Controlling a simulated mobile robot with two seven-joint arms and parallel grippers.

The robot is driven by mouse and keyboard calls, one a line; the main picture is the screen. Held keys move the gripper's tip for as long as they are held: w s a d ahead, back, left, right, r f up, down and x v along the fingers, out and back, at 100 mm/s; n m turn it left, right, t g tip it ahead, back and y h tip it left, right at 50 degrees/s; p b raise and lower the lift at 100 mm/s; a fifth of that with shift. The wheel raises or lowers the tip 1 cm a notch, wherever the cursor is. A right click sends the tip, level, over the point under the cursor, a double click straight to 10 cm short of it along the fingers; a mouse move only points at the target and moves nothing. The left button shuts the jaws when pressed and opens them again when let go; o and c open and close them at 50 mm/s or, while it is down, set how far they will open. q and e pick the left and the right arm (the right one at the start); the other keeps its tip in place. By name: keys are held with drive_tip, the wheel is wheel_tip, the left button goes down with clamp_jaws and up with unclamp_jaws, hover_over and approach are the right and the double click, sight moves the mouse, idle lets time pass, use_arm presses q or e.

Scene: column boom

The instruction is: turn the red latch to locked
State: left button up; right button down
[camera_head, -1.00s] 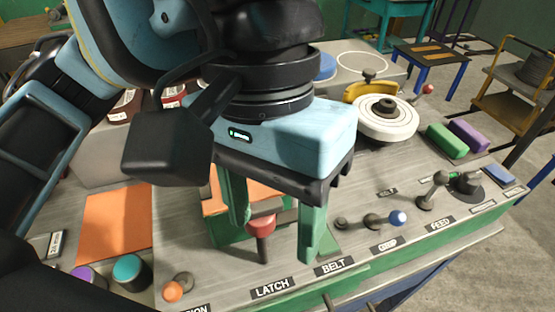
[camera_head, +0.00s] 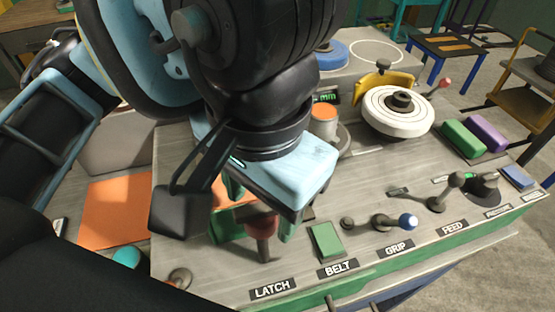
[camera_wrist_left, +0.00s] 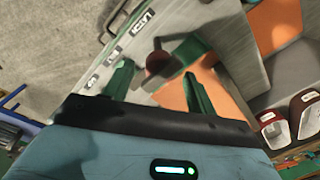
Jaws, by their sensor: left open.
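The red latch (camera_head: 262,226) is a dark red knob on a dark stem, standing on the grey panel above the LATCH label (camera_head: 272,289). My left gripper (camera_head: 258,222) is open, with its green fingers around or close beside the knob. In the left wrist view the knob (camera_wrist_left: 158,62) shows beyond and between the two green fingertips (camera_wrist_left: 158,75). I cannot tell whether either finger touches it. The upper part of the knob is partly hidden by the gripper in the head view. My right gripper is not in view.
Right of the latch are a green block (camera_head: 326,241) by the BELT label, a blue-tipped lever (camera_head: 407,221) and a dark FEED lever (camera_head: 455,180). A white wheel (camera_head: 396,111) stands behind. An orange sheet (camera_head: 115,212) lies at left.

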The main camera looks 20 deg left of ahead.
use_arm(q)
drive_tip(key=shift+f, duration=0.65)
drive_tip(key=c, duration=1)
drive_tip(key=shift+n, duration=0.4)
drive_tip(key=n, duration=0.3)
drive_tip(key=shift+n+b, duration=0.35)
drive_tip(key=shift+n, duration=0.05)
drive_tip(key=n, duration=0.4)
drive_tip(key=shift+w+n, duration=0.1)
drive_tip(key=shift+n, duration=0.2)
drive_tip(key=n, duration=0.4)
drive_tip(key=shift+r+g, duration=0.1)
drive_tip(key=shift+g, duration=0.2)
drive_tip(key=n, duration=0.4)
drive_tip(key=shift+a+n, duration=0.1)
drive_tip(key=shift+n, duration=0.2)
